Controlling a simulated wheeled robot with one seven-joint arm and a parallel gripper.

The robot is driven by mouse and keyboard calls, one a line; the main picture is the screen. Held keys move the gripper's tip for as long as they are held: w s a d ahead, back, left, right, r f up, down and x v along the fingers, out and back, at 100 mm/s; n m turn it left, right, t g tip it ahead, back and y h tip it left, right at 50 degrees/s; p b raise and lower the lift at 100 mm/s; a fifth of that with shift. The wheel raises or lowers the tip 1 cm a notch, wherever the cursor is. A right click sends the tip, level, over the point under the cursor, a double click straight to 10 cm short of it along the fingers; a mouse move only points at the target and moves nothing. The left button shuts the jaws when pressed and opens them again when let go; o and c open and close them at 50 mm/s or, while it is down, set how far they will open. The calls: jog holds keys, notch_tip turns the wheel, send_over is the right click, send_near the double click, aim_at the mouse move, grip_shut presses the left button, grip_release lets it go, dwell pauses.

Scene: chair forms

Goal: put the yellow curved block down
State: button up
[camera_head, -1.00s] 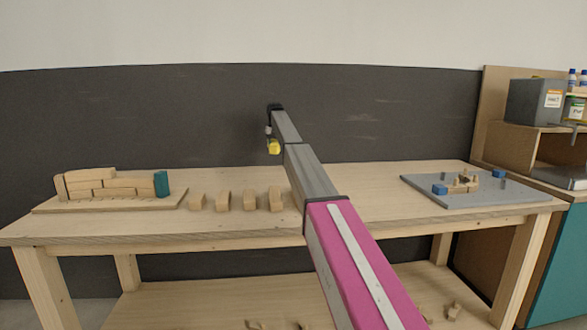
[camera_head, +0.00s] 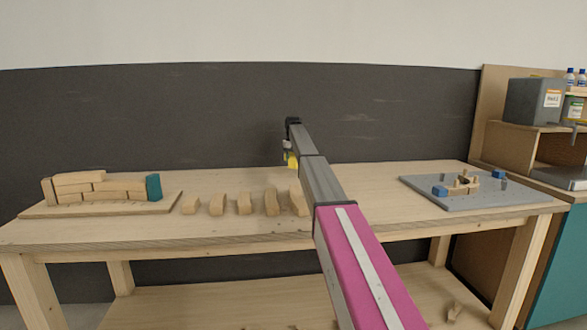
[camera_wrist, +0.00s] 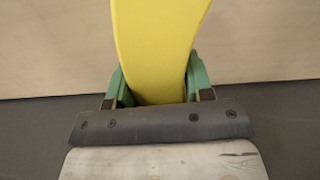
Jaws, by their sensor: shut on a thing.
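The yellow curved block (camera_head: 292,160) is held in my gripper (camera_head: 290,152), up above the back part of the wooden workbench. In the wrist view the yellow curved block (camera_wrist: 158,50) stands between the two green fingers of my gripper (camera_wrist: 158,88), which are shut on it. Its far end runs out of the top of the wrist picture. In the head view my arm hides part of the gripper and block, and the block is apart from the bench top.
Several small wooden blocks (camera_head: 245,203) stand in a row on the workbench (camera_head: 370,205). At left a board (camera_head: 110,207) carries stacked wooden blocks and a teal block (camera_head: 153,187). At right lies a grey plate (camera_head: 480,200) with small parts.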

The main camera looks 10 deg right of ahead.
aim_at(294, 172)
jog(key=shift+d+f, duration=0.15)
jog(key=shift+f, duration=1.95)
jog(key=shift+s+f, duration=0.1)
jog(key=shift+f, duration=0.05)
jog(key=o, duration=1)
